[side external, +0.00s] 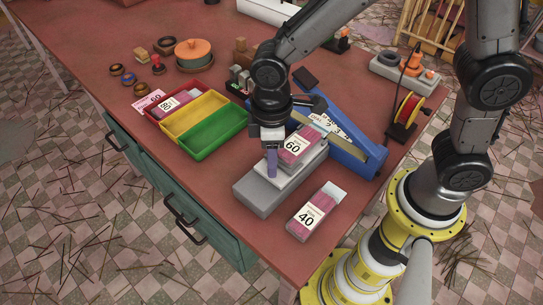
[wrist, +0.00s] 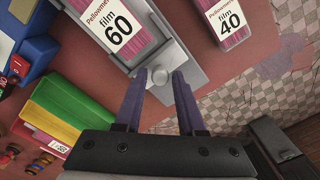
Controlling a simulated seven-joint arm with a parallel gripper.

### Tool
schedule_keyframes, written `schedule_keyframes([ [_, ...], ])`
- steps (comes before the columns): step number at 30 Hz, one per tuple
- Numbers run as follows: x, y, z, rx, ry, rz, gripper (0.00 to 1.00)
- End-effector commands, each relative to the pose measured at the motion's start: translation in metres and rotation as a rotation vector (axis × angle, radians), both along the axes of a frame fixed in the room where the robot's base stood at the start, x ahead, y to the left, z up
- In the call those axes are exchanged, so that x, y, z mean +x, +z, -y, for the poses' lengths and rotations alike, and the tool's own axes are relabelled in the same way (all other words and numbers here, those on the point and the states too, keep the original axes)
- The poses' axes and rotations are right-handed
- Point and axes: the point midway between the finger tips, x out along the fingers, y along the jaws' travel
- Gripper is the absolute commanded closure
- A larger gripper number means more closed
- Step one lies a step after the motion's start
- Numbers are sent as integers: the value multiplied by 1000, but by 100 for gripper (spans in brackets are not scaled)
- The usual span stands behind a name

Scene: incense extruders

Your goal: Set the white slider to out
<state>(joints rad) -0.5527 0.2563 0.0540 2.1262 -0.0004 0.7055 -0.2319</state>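The white slider (side external: 287,175) is a pale plate on top of a grey block (side external: 262,198) near the table's front edge. A pink pack labelled film 60 (side external: 297,146) lies on it. The slider also shows in the wrist view (wrist: 172,56), with a small grip (wrist: 159,76) at its near end. My gripper (side external: 271,165) points down at that end. In the wrist view its two purple fingers (wrist: 159,88) are apart, one on each side of the grip. I cannot tell whether they touch it.
A film 40 pack (side external: 315,213) lies right of the block. A blue dispenser (side external: 350,150) stands close behind it. Red, yellow and green trays (side external: 213,133) are to the left, the red one holding a pack. A red reel (side external: 407,110) stands at the right edge.

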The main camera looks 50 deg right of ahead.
Motion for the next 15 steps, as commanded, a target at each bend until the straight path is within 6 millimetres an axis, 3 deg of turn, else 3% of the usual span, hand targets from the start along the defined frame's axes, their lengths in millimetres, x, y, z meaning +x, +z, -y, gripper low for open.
schedule_keyframes([
  [4,0,0,0,0,0,0,63],
  [10,0,0,0,0,0,0,99],
  [15,0,1,0,1,0,1,100],
])
